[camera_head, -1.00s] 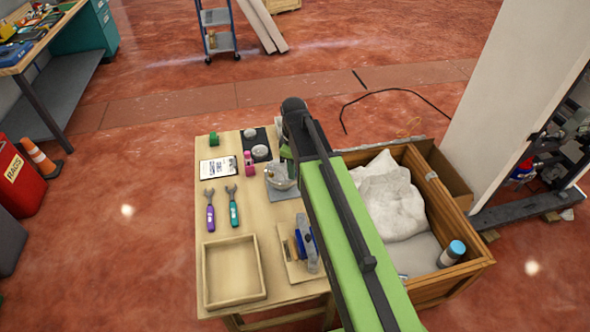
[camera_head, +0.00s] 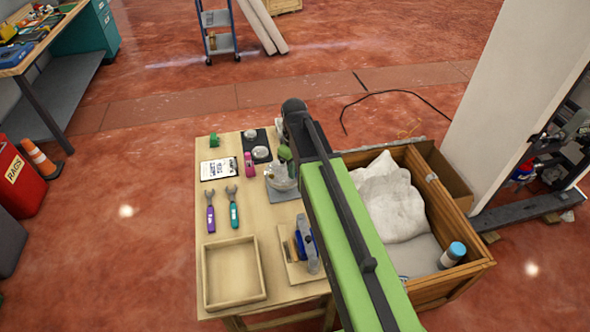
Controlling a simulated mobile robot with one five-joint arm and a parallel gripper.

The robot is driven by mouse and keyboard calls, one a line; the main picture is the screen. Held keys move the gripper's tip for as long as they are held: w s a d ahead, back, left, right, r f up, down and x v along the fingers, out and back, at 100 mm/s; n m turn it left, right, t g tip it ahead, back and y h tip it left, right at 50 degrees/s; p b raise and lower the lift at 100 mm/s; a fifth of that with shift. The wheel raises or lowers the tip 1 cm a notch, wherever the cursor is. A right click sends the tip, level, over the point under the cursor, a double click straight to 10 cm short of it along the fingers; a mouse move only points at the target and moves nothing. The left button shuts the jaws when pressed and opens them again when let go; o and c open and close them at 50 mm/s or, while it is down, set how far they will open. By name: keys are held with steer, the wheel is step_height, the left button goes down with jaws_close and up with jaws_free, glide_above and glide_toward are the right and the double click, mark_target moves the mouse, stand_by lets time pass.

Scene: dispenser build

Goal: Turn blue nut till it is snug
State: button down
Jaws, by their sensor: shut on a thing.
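My gripper (camera_head: 285,158) is mostly hidden behind my own arm; only a green part at its wrist end shows clearly. It is low over a clear, rounded dispenser part (camera_head: 281,178) on a grey base plate (camera_head: 284,196), near the right edge of the table. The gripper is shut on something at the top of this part. The blue nut cannot be made out; the gripper and arm cover that spot.
On the wooden table (camera_head: 228,294) lie a purple wrench (camera_head: 210,214), a teal wrench (camera_head: 233,208), an empty wooden tray (camera_head: 207,275), a pink item (camera_head: 249,165) and a label card (camera_head: 219,169). A wooden crate (camera_head: 463,280) stands close on the right.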

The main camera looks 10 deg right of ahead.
steer(key=m, duration=0.4)
steer(key=shift+m, duration=1.9)
steer(key=c, duration=1.4)
jaws_free()
step_height(320, 180, up, 17)
steer(key=p, duration=1.7)
steer(key=shift+r, duration=0.2)
